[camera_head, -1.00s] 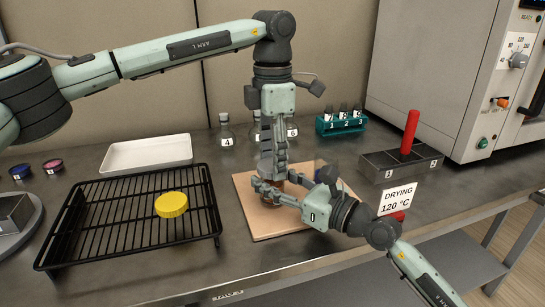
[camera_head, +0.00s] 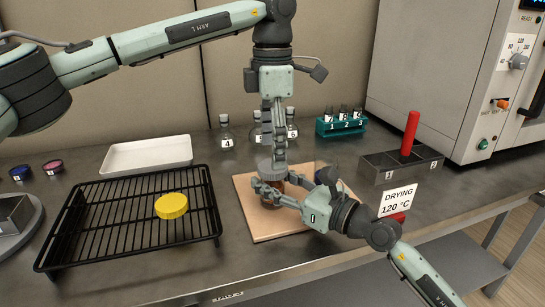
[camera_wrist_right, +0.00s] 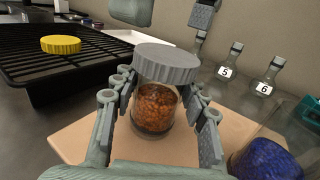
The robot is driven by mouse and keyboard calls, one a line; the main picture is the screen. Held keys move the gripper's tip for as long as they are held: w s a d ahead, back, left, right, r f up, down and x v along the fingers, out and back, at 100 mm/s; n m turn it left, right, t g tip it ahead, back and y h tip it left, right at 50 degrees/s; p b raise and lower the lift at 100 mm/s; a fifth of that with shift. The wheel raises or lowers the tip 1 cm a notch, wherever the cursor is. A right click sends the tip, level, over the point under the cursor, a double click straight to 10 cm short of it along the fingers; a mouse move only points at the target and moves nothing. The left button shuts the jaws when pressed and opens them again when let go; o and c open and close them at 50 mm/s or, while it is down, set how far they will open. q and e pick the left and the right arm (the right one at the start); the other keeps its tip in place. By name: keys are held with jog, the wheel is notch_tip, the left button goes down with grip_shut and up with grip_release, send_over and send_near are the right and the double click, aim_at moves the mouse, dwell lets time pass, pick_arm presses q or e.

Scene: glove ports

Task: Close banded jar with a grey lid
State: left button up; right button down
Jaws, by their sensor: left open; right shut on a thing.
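A clear jar with orange-brown contents (camera_wrist_right: 157,108) stands upright on a tan board (camera_head: 262,222). My right gripper (camera_head: 270,187) is shut on its sides.
A jar with blue contents (camera_wrist_right: 265,160) stands on the board's right. A black rack (camera_head: 120,222) with a yellow lid (camera_head: 171,205) is at left. A white tray (camera_head: 147,155), flasks (camera_head: 227,135) and a teal vial rack (camera_head: 341,124) stand behind. A block with a red handle (camera_head: 411,135) is right.

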pick_arm(q)
notch_tip(320, 180, up, 9)
dwell(0.4)
pick_arm(e)
jog(key=c, duration=0.7)
grip_release()
jog(key=shift+c, duration=0.2)
jog(key=v, duration=1.1)
jog(key=shift+f, duration=0.1)
jog(key=shift+s+d, duration=0.3)
jog(key=shift+d, duration=0.05)
